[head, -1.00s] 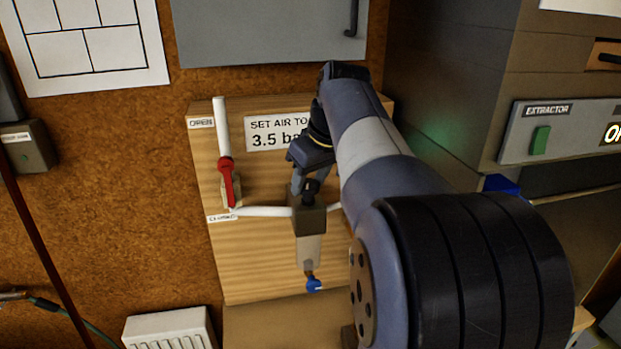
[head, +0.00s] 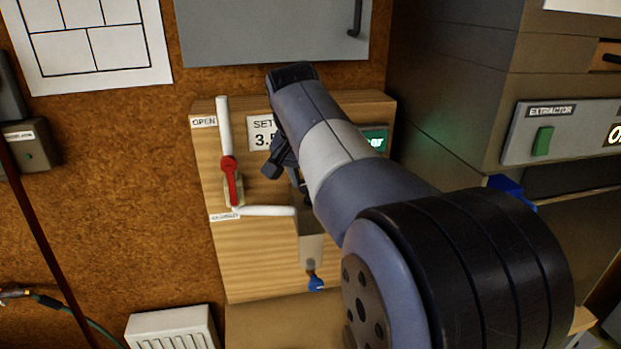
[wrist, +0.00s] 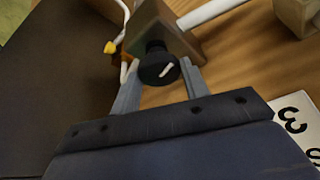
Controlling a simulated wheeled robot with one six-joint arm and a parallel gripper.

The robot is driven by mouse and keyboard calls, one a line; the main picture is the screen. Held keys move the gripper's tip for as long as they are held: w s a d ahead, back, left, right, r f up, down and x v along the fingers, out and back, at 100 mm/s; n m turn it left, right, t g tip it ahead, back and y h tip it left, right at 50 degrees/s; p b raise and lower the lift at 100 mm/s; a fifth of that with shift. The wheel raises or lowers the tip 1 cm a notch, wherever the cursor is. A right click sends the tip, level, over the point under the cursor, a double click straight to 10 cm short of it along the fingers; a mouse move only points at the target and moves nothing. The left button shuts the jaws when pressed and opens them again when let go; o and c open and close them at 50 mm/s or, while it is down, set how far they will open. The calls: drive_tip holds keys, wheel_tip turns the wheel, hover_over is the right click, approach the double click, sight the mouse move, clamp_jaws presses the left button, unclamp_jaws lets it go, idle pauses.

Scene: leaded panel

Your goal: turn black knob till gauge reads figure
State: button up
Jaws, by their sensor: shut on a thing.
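The black knob (wrist: 157,66) sits on the front of a brown regulator block (wrist: 165,28) in the wrist view. A white mark on it points up and to the right. My gripper (wrist: 160,72) has its two grey fingers on either side of the knob, shut on it. In the head view my arm hides the knob and most of my gripper. The gauge (head: 375,140) is a green display behind my arm; only its right end with "ar" shows, and its figure is hidden. The sign (head: 262,133) is partly covered, with "SET" and "3." showing.
A red lever (head: 231,182) on a white pipe stands left of the block, between OPEN and CLOSED labels. A blue-tipped drain (head: 315,282) hangs below the block. A grey cabinet (head: 275,30) is above the wooden panel (head: 255,262). The extractor box (head: 570,130) is at right.

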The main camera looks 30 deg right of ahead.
drive_tip(key=m, duration=0.2)
drive_tip(key=m+g+h, duration=0.1)
drive_tip(key=m, duration=0.1)
drive_tip(key=shift+w+a+g, duration=0.1)
drive_tip(key=shift+g, duration=0.2)
drive_tip(key=shift+m+g, duration=0.5)
drive_tip(key=shift+m, duration=1.2)
drive_tip(key=o, duration=1)
drive_tip(key=shift+c, duration=0.2)
drive_tip(key=shift+r, duration=0.1)
drive_tip(key=v, duration=1)
drive_tip(key=shift+a+r, duration=0.25)
drive_tip(key=shift+w, duration=0.15)
drive_tip(key=x, duration=1.1)
drive_tip(key=shift+d+r, duration=0.1)
